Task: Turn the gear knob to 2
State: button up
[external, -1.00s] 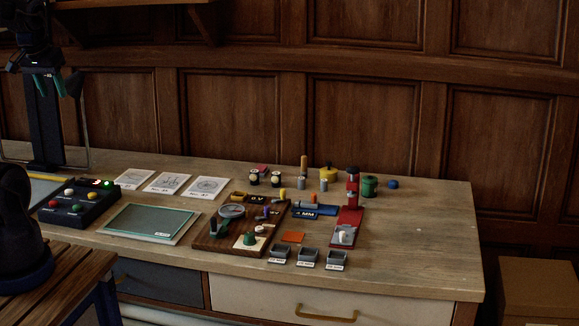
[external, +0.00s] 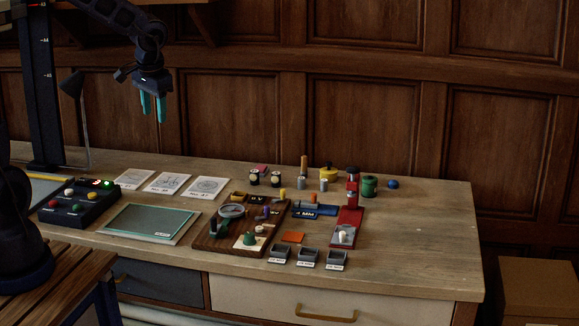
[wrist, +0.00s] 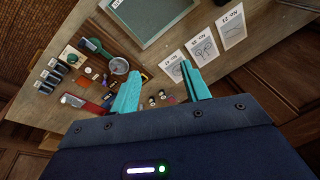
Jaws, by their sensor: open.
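A green knob (external: 249,239) sits on a cream plate at the front of a brown wooden board (external: 212,244) on the bench; it looks like the gear knob, but its markings are too small to read. In the wrist view the green knob (wrist: 72,58) is at the left, small. My gripper (external: 152,118) hangs in the air above the back left of the bench, fingers pointing down, open and empty. In the wrist view its teal fingers (wrist: 162,72) are apart, with nothing between them. It is far from the knob.
The board also carries a round dial (external: 231,211) and small coloured parts. A button box (external: 78,207), a green mat (external: 150,222) and picture cards (external: 168,183) lie to the left. A red stand (external: 350,217) and grey bins (external: 308,257) are to the right. The bench's right end is clear.

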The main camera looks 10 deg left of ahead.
jog(key=d+f+m+g, duration=0.1)
jog(key=d+f, duration=0.3)
jog(key=d, duration=0.3)
jog(key=d+f+m, duration=0.1)
jog(key=d+f, duration=0.3)
jog(key=d, duration=0.2)
jog(key=m+g+h, duration=0.1)
jog(key=m, duration=0.1)
send_over(249, 234)
notch_tip(249, 234, down, 10)
notch_tip(249, 234, down, 10)
jog(key=shift+w+r, duration=0.1)
jog(key=shift+r, duration=0.05)
jog(key=c, duration=1)
